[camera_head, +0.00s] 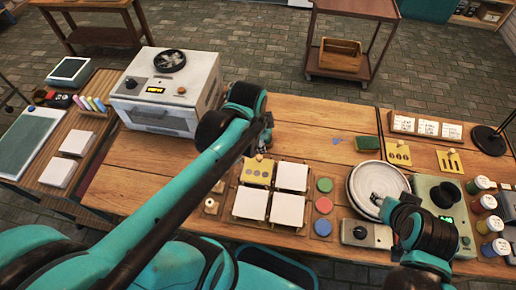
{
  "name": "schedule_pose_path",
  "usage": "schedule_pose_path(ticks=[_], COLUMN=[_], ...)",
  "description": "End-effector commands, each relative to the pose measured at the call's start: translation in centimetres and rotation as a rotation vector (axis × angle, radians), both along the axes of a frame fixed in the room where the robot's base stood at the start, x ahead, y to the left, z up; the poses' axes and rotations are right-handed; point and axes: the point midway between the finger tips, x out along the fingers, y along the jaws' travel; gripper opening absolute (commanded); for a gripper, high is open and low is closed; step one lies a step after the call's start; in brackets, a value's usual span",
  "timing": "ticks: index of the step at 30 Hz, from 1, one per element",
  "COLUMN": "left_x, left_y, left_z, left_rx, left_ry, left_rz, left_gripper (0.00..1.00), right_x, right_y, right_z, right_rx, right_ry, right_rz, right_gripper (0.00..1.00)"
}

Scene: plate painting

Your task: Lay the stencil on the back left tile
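Four places sit on a wooden tile rack (266,225). White tiles show at back right (291,177), front left (252,203) and front right (287,210). A yellow stencil (256,174) with dark cut-outs and a small knob covers the back left place; the tile beneath is hidden. I cannot tell whether it rests flat on that tile. My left gripper (264,137) is just behind and above the stencil's knob; its fingers are small and dark, so its grip is unclear. My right gripper (384,204) is over the round pale plate (365,183), its fingers unclear.
Two more yellow stencils (398,153) (450,162) lie at back right. Red, green and blue pads (323,205) sit beside the rack. A white oven-like box (170,92) stands at back left. Paint jars (490,225) line the right edge. Bare tabletop lies behind the rack.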

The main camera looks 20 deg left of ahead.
Motion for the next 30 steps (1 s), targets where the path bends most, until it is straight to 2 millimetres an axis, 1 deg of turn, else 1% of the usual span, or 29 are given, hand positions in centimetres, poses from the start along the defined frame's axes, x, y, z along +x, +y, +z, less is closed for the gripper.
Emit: schedule_pose_path(ticks=[1,3,6,9,12,16,30], left_x=[-1.3,-2.5,-3.9,-4.7,-5.2,-5.4,-5.3], left_y=[-0.4,-0.8,-1.3,-1.6,-1.8,-1.9,-1.9], left_z=[0.6,1.4,2.0,2.3,2.4,2.5,2.4], left_rx=[-0.042,-0.119,-0.236,-0.337,-0.404,-0.437,-0.436], left_ry=[-0.052,-0.127,-0.214,-0.272,-0.304,-0.317,-0.315], left_rz=[0.128,0.321,0.552,0.717,0.815,0.861,0.861], left_gripper=[0.41,0.41,0.41,0.41,0.41,0.41,0.41], right_x=[0.0,0.0,0.0,0.0,0.0,0.0,0.0], right_y=[0.0,0.0,0.0,0.0,0.0,0.0,0.0], right_z=[0.0,0.0,0.0,0.0,0.0,0.0,0.0], right_rx=[0.000,0.000,0.000,0.000,0.000,0.000,0.000], right_ry=[0.000,0.000,0.000,0.000,0.000,0.000,0.000], right_rz=[0.000,0.000,0.000,0.000,0.000,0.000,0.000], right_gripper=[0.40,0.40,0.40,0.40,0.40,0.40,0.40])
